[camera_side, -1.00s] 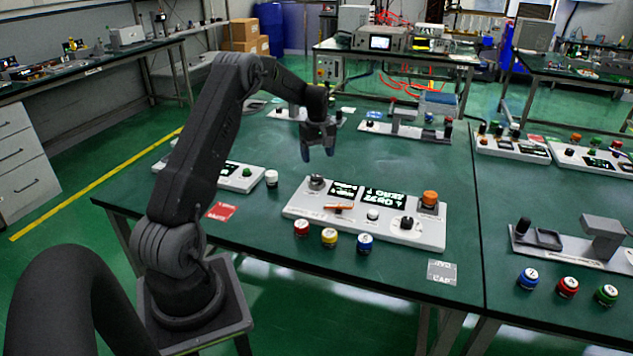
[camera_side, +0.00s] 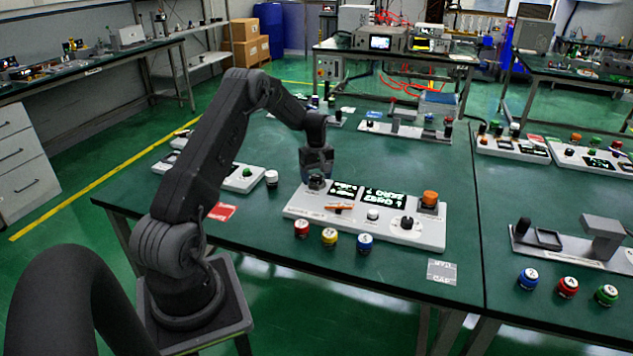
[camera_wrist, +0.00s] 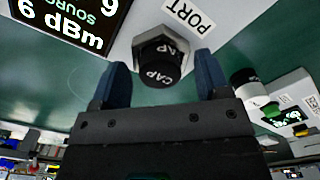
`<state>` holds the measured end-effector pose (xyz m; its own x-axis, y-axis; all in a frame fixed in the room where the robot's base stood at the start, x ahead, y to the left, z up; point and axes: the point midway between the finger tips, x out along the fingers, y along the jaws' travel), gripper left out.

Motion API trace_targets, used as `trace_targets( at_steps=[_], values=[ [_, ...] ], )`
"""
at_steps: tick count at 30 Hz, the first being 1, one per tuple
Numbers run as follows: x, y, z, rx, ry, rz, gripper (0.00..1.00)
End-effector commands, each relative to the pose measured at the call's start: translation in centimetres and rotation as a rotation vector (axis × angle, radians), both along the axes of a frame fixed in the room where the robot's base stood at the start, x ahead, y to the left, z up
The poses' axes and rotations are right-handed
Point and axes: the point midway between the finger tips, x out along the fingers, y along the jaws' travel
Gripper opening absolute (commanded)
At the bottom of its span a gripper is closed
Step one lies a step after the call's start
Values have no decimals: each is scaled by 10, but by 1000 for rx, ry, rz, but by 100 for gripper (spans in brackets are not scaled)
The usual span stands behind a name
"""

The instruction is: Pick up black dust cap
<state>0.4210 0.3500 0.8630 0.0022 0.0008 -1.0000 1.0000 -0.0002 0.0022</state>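The black dust cap (camera_wrist: 158,62), lettered "CAP", sits on a metal port fitting beside the "PORT" label in the wrist view. In the side view the cap (camera_side: 316,181) shows at the left end of the white generator panel (camera_side: 385,231), partly covered by my fingers. My gripper (camera_wrist: 160,80) is open, with one blue-grey finger on each side of the cap and visible gaps between. In the side view my gripper (camera_side: 316,168) points down over the panel's left end. Whether the fingertips reach the cap's full depth cannot be told.
The panel carries a lit display (camera_side: 384,197), an orange knob (camera_side: 430,197) and a black dial (camera_side: 407,222). Red, yellow and blue caps (camera_side: 329,237) stand in front. A white-and-black cap (camera_side: 271,178) stands left of it.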

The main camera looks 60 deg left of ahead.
Motion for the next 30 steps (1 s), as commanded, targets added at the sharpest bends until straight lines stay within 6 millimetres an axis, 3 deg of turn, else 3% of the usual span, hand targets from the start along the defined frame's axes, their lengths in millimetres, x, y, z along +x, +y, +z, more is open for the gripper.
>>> trace_targets(
  at_steps=[2,15,25,30],
  values=[
    [0,0,0,0,0,0,61],
    [0,0,0,0,0,0,19],
    [0,0,4,1,-1,0,19],
    [0,0,21,2,-1,0,19]
  ],
)
